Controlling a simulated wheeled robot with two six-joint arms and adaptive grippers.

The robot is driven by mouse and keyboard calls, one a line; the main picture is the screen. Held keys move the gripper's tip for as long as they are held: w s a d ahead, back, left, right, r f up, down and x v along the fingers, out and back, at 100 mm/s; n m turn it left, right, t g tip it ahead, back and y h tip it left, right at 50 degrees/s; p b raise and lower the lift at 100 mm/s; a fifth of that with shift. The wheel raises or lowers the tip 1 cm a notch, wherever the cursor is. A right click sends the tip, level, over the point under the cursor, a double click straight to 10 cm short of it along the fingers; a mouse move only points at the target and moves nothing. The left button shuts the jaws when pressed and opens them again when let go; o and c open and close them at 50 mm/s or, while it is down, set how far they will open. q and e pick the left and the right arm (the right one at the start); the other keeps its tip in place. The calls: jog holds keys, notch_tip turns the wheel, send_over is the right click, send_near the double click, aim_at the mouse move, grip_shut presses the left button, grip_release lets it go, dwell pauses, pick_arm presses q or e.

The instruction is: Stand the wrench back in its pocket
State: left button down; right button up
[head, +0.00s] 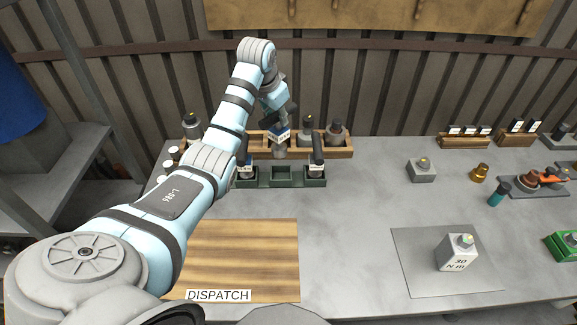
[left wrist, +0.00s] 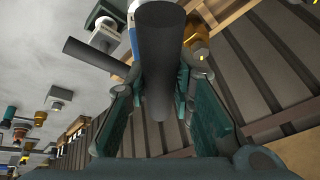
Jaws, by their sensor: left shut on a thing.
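My left gripper (head: 284,116) is over the back of the bench, near the wooden rack. In the left wrist view the thick dark handle (left wrist: 158,50) stands between the fingers. A green tray (head: 282,183) with three pockets is in front of the rack. Its middle pocket looks empty; similar dark-handled tools stand in the left pocket (head: 246,171) and right pocket (head: 316,168). The wrench's lower end is unclear. My right gripper is not in view.
The wooden rack (head: 345,150) holds several dark-capped bottles. A wooden DISPATCH board (head: 250,250) lies clear at the front. Small fittings and racks stand at the right. The bench middle is free.

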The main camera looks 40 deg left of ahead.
pick_arm(q)
jog(key=r+m, duration=0.1)
jog(key=r, duration=0.1)
jog(key=w+r+m+h, duration=0.1)
jog(key=r+m, duration=0.1)
jog(key=r, duration=0.1)
jog(key=r+m, duration=0.1)
jog(key=r, duration=0.1)
jog(key=shift+w+d+r+m+h+p, duration=0.2)
jog(key=shift+d+m+h+p, duration=0.1)
jog(key=shift+h+p, duration=0.1)
send_over(280, 146)
jog(key=f, duration=0.7)
jog(key=shift+s+a+f, duration=0.1)
jog(key=shift+s+a, duration=0.05)
jog(key=shift+a, duration=0.25)
jog(key=f, duration=0.7)
jog(key=w+f, duration=0.1)
jog(key=f, duration=0.3)
jog(key=shift+d+b, duration=0.1)
jog(key=shift+b, duration=0.3)
jog(key=shift+s+f, duration=0.1)
jog(key=shift+f, duration=0.3)
jog(key=c, duration=1.4)
grip_release()
